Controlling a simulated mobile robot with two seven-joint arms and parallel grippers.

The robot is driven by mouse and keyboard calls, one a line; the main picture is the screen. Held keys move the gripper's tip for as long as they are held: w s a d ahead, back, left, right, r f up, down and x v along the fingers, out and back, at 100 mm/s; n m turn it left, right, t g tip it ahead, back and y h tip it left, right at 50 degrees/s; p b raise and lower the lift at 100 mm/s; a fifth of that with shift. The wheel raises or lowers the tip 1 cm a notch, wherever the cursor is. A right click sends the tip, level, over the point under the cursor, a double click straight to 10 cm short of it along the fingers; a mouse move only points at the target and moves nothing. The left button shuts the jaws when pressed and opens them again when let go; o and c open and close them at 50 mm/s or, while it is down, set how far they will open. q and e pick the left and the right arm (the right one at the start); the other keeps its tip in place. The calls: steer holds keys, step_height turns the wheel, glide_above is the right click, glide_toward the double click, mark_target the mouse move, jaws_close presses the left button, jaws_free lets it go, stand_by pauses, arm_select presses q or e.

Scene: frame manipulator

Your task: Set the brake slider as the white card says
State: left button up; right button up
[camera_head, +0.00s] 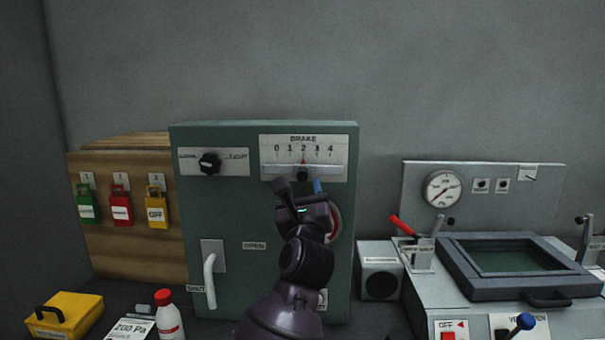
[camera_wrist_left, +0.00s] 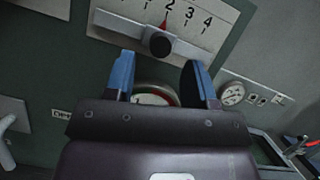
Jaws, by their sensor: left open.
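The brake slider's round black knob (camera_head: 302,174) sits below a white scale plate (camera_head: 279,153) marked BRAKE, 0 to 4, on the green cabinet. The red pointer stands at about 2. The knob also shows in the left wrist view (camera_wrist_left: 160,43). My left gripper (camera_head: 299,186) is open just below the knob. In the wrist view its blue fingertips (camera_wrist_left: 158,78) are apart, and the knob lies ahead, between their directions, not gripped. A white card (camera_head: 130,328) at the lower left reads "200 Pa"; its smaller print is not legible. My right gripper is not in view.
The green cabinet (camera_head: 222,232) also carries a rotary switch (camera_head: 209,163), a white lever handle (camera_head: 210,278) and a partly hidden round dial (camera_head: 334,222). A white bottle (camera_head: 169,316) and yellow box (camera_head: 62,314) stand left. A grey machine (camera_head: 480,180) stands right.

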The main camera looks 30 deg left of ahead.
mark_target(303, 176)
arm_select(q)
steer(key=shift+x, duration=2.6)
jaws_close()
